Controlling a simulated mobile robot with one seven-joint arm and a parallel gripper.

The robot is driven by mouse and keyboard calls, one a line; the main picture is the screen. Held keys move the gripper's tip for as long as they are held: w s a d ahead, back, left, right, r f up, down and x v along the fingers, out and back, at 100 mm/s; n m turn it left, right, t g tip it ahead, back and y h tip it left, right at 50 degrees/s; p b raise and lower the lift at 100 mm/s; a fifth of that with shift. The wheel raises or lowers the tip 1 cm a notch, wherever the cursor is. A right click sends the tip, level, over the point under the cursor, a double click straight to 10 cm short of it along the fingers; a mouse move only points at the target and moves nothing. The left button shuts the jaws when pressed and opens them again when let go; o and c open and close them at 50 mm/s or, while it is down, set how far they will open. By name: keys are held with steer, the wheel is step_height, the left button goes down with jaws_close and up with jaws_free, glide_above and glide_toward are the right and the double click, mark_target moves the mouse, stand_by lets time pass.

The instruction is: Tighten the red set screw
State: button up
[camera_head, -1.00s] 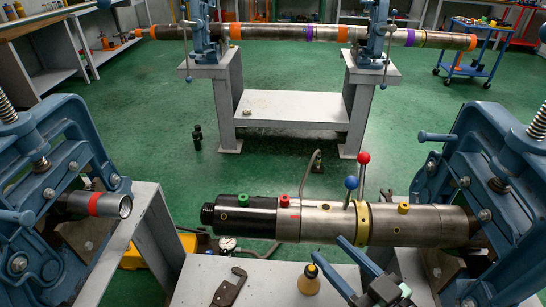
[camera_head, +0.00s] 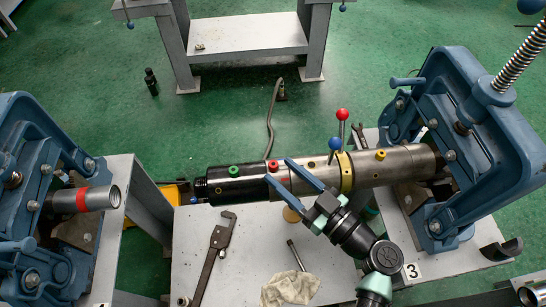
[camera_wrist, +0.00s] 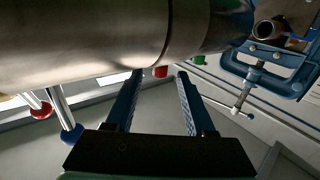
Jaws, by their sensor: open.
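The red set screw (camera_head: 273,165) stands on top of the steel tool body (camera_head: 315,173), near its dark left section. My gripper (camera_head: 278,170) is open and empty, its blue fingers pointing to the upper left with the tips close to the red screw. In the wrist view, the red screw (camera_wrist: 160,71) appears between the two fingertips (camera_wrist: 159,76), at the lower edge of the body. I cannot tell how much gap remains, and no contact is visible. The green screw (camera_head: 233,171) is left of the red one; the yellow screw (camera_head: 381,155) is right, past the yellow collar (camera_head: 345,173).
Levers with a red ball (camera_head: 342,115) and a blue ball (camera_head: 335,144) rise by the collar. A blue vise (camera_head: 470,130) holds the body's right end. Another vise (camera_head: 35,190) holds a red-banded pipe (camera_head: 82,199). A wrench (camera_head: 212,260) and rag (camera_head: 290,288) lie on the bench.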

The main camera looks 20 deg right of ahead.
mark_target(277, 168)
steer(key=shift+p+x, duration=0.35)
steer(key=shift+x, duration=1.45)
jaws_close()
